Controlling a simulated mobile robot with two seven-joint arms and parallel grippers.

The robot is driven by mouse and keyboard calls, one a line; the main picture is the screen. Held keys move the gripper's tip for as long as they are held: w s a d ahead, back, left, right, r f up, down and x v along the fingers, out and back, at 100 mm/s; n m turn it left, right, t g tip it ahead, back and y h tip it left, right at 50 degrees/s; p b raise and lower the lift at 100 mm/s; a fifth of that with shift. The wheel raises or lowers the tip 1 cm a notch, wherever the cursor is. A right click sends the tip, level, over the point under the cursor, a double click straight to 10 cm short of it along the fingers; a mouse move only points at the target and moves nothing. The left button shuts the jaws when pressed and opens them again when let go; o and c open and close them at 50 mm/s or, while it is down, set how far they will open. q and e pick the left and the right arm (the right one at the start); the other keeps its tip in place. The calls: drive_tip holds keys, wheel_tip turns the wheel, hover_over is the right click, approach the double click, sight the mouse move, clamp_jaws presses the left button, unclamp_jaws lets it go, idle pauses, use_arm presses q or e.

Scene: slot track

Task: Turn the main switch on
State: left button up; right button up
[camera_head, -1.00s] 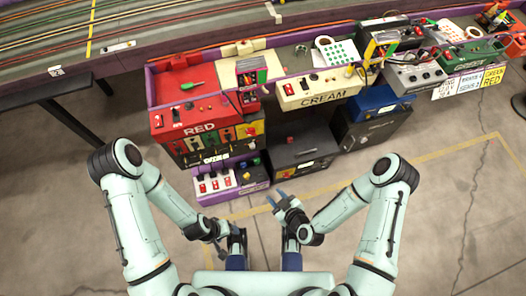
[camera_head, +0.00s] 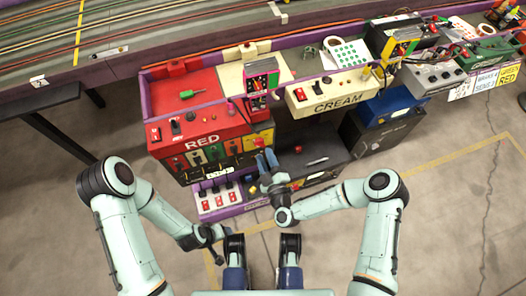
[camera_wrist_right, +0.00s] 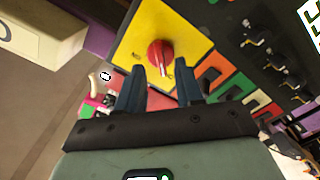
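The main switch appears to be the red rotary knob (camera_wrist_right: 161,53) on a yellow plate (camera_wrist_right: 150,25) in the right wrist view. In the head view the yellow plate (camera_head: 262,131) is at the right end of the RED panel's front; the knob is too small there to judge. My right gripper (camera_head: 265,158) points up at this plate. In the right wrist view its two dark blue fingers (camera_wrist_right: 161,72) are apart and empty, with the knob just beyond the gap between their tips. Contact cannot be told. My left gripper (camera_head: 213,247) is low beside my base, its fingers unclear.
The red control box (camera_head: 215,135) carries several coloured switches left of the plate. A cream box (camera_head: 325,97) stands to the right, above a dark box (camera_head: 318,158). A purple-edged switch tray (camera_head: 222,197) sits below. The floor (camera_head: 440,200) at right is clear.

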sight(259, 144)
use_arm(q)
drive_tip(key=shift+w+a+f, duration=0.25)
drive_tip(key=shift+w+f, duration=0.1)
drive_tip(key=shift+w, duration=0.15)
use_arm(e)
drive_tip(key=shift+x, duration=1.5)
drive_tip(key=shift+c, duration=0.3)
clamp_jaws()
use_arm(q)
drive_tip(key=shift+s, duration=0.1)
use_arm(e)
drive_tip(key=shift+m, duration=0.3)
use_arm(q)
drive_tip(key=shift+w+a+f+b, duration=0.15)
drive_tip(key=shift+w+f+b, duration=0.05)
drive_tip(key=shift+w+b, duration=0.15)
use_arm(e)
drive_tip(key=m, duration=1.7)
drive_tip(key=shift+s+a+f, duration=0.1)
drive_tip(key=shift+a+f, duration=0.05)
drive_tip(key=shift+m, duration=0.3)
